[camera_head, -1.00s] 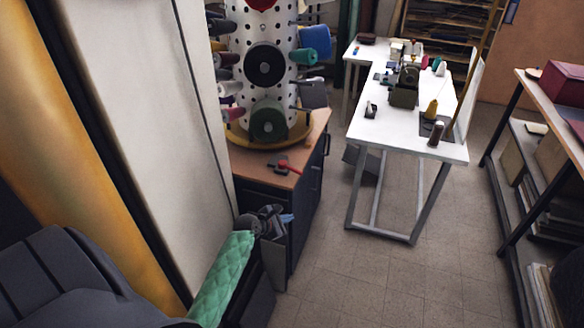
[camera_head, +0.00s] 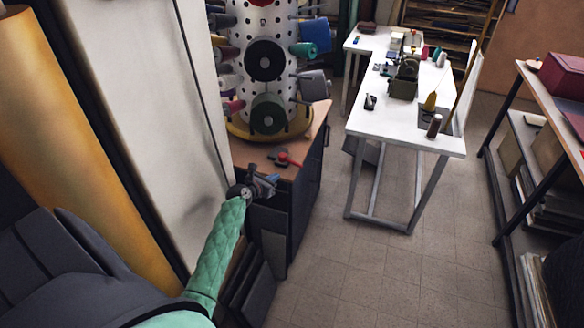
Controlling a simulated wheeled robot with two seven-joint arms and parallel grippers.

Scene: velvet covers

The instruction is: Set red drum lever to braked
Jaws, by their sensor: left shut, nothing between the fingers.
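The red lever (camera_head: 290,159) sits on a small dark base on the brown cabinet top, in front of the white perforated drum (camera_head: 283,75) that carries spools. Its handle points to the right. My left gripper (camera_head: 274,180), at the end of my green quilted arm, is shut and empty. It is just below and left of the lever in the picture, near the cabinet's front edge, and appears apart from it. My right gripper is out of view.
The dark cabinet (camera_head: 308,205) stands under the drum. A pale tall panel (camera_head: 165,110) rises close on the left, beside my left arm. A white table (camera_head: 400,118) with a machine stands at the back right.

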